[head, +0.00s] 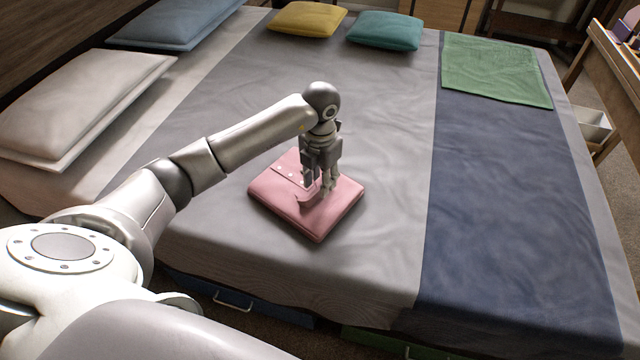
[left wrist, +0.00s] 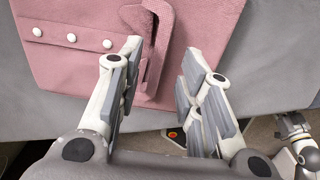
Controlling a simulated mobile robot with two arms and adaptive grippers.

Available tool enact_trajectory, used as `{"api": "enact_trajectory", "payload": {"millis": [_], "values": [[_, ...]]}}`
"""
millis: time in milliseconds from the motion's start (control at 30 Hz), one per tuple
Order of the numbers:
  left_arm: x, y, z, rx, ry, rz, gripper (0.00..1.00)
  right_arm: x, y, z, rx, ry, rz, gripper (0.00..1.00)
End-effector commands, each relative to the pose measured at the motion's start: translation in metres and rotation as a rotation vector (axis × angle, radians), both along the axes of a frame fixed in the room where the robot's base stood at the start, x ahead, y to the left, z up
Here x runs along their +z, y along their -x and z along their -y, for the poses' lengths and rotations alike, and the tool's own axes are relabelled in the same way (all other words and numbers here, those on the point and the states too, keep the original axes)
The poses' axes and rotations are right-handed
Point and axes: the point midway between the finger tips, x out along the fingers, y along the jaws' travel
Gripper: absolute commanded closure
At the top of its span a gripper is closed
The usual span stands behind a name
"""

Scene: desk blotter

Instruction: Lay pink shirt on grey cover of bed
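The pink shirt (head: 320,217) lies folded and flat on the grey cover (head: 370,120), near the front edge of the bed. My left gripper (head: 318,188) points down over the shirt. In the left wrist view, the fingers of my left gripper (left wrist: 163,50) are spread with a gap between them. The shirt (left wrist: 75,75) shows its buttons and a raised collar flap just beyond the fingertips. I cannot tell whether a fingertip touches the cloth. What looks like my right gripper (left wrist: 298,135) shows at the right edge of that view, too small to judge.
A blue cover (head: 510,210) lies to the right, with a green towel (head: 495,70) at its far end. White (head: 75,100) and blue-grey (head: 175,20) pillows are at left. Yellow (head: 307,18) and teal (head: 385,30) cushions lie at the back. Grey cover around the shirt is clear.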

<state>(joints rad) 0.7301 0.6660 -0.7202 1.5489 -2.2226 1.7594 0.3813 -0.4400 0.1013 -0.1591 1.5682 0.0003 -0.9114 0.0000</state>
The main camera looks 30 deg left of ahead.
Motion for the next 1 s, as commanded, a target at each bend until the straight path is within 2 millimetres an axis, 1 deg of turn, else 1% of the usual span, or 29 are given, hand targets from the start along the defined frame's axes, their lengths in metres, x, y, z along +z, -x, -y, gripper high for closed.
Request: {"api": "enact_trajectory", "payload": {"millis": [33, 200, 300, 400, 500, 600, 1000], "values": [[0.015, -0.001, 0.0, 0.0, 0.0, 0.004, 0.66, -0.004, 0.004, 0.001, 0.001, 0.002, -0.007, 0.6], [0.052, -0.001, 0.0, 0.0, -0.001, 0.004, 0.66, -0.016, 0.013, 0.001, 0.002, 0.001, -0.016, 0.6], [0.07, -0.001, 0.0, -0.001, -0.001, 0.003, 0.66, -0.022, 0.017, 0.002, 0.003, 0.001, -0.02, 0.6], [0.083, -0.001, 0.001, 0.0, -0.001, 0.002, 0.66, -0.026, 0.019, 0.002, 0.003, 0.002, -0.021, 0.6], [0.091, 0.0, 0.001, -0.001, 0.0, 0.0, 0.66, -0.028, 0.021, 0.002, 0.004, 0.002, -0.023, 0.6], [0.095, 0.0, 0.001, 0.0, 0.0, -0.001, 0.66, -0.029, 0.022, 0.003, 0.004, 0.002, -0.024, 0.6], [0.095, 0.0, 0.001, 0.0, 0.0, -0.001, 0.66, -0.029, 0.022, 0.003, 0.004, 0.003, -0.024, 0.6]]}}
